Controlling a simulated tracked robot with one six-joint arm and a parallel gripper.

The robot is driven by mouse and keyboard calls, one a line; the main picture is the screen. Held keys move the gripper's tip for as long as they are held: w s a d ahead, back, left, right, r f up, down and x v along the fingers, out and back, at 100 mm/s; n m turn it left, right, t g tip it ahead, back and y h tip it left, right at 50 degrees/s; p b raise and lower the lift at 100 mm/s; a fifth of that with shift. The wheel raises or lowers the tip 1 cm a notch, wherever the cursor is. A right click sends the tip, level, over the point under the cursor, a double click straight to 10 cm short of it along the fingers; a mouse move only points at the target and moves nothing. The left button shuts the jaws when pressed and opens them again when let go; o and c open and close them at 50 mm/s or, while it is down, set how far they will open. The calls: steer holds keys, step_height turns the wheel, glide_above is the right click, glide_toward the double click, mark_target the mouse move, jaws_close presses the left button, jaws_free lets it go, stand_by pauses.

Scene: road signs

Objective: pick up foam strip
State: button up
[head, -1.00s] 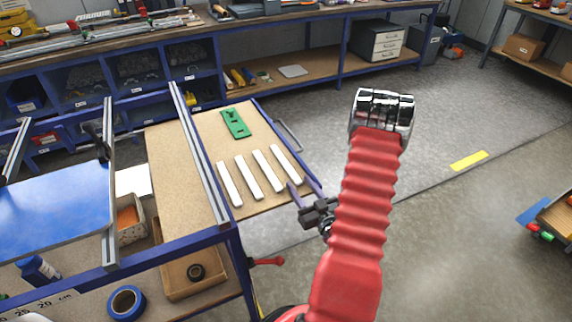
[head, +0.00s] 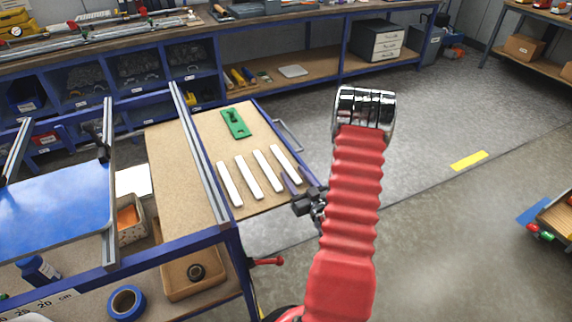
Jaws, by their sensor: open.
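Several white foam strips lie side by side, apart, on the tan board at the bench's right end: the leftmost strip (head: 229,184), a second strip (head: 248,177), a third strip (head: 267,168) and the rightmost strip (head: 285,163). My gripper (head: 292,187) is dark and small, just below the near end of the rightmost strip, by the board's right edge. It is open and holds no strip. My red sleeved arm hides part of the wrist behind it. Whether a finger touches the strip cannot be told.
A green plate-like part (head: 236,123) lies behind the strips on the same board. A metal rail (head: 200,155) runs along the board's left side. A handle (head: 287,134) sticks out at the right edge. A blue tape roll (head: 126,302) lies lower left.

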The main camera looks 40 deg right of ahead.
steer(key=shift+c, duration=0.5)
jaws_close()
steer(key=shift+r, duration=0.1)
steer(key=shift+r, duration=4.9)
